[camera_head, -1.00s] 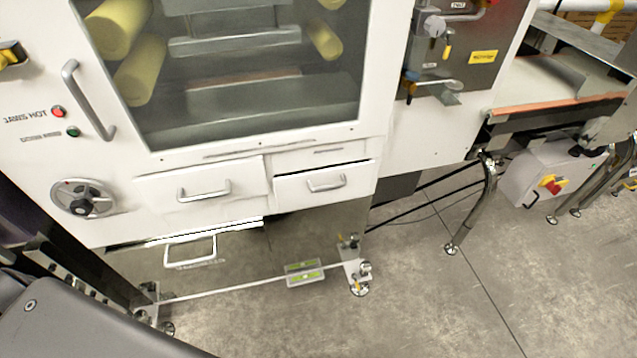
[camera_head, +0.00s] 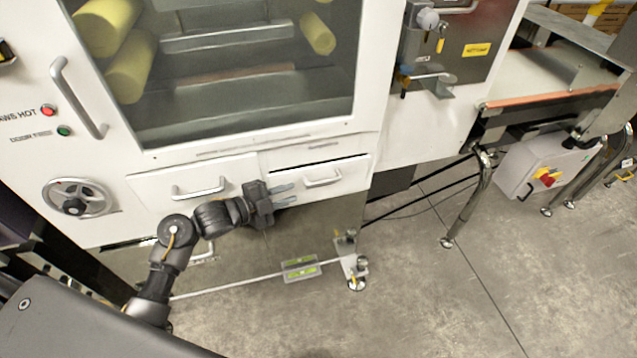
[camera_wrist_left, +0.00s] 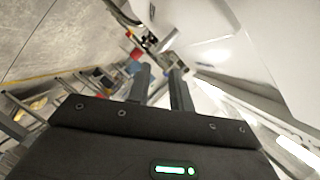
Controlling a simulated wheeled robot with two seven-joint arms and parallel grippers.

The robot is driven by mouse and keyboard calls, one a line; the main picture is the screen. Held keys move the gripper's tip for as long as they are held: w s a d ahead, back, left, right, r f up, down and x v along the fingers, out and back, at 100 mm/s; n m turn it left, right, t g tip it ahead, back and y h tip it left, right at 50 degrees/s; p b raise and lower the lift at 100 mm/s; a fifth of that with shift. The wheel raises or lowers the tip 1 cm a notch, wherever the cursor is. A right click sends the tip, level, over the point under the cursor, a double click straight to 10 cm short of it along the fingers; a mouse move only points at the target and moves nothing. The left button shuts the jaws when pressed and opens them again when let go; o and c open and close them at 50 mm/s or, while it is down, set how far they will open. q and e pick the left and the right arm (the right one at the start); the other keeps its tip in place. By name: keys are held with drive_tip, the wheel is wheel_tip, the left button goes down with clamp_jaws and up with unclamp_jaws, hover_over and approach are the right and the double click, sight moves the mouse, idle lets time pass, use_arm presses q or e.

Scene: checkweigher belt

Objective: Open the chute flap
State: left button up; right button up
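My left gripper (camera_head: 284,194) is in front of the white machine's lower front, just left of and below the handle of the right drawer-like panel (camera_head: 350,174). Its two fingers are apart and nothing shows between them; the wrist view also shows the open fingers (camera_wrist_left: 160,88). To the left is a similar panel (camera_head: 150,187) with a bar handle (camera_head: 198,190). A lower handle (camera_head: 206,259) under the machine is mostly hidden behind my left arm. No label shows which of these is the chute flap. My right gripper is not in view.
A handwheel (camera_head: 77,198) and a large window door with a long handle (camera_head: 78,98) are on the machine's front. A floor-level bar with a green-marked level (camera_head: 300,268) runs below. A conveyor (camera_head: 550,85) stands at right. The floor (camera_head: 410,300) at lower right is clear.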

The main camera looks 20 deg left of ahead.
sight(313, 185)
use_arm(q)
drive_tip(key=x, duration=1)
drive_tip(key=shift+w+d+f, duration=0.15)
drive_tip(key=shift+w+d, duration=0.05)
drive_tip(key=shift+w, duration=0.1)
drive_tip(key=shift+c, duration=0.3)
clamp_jaws()
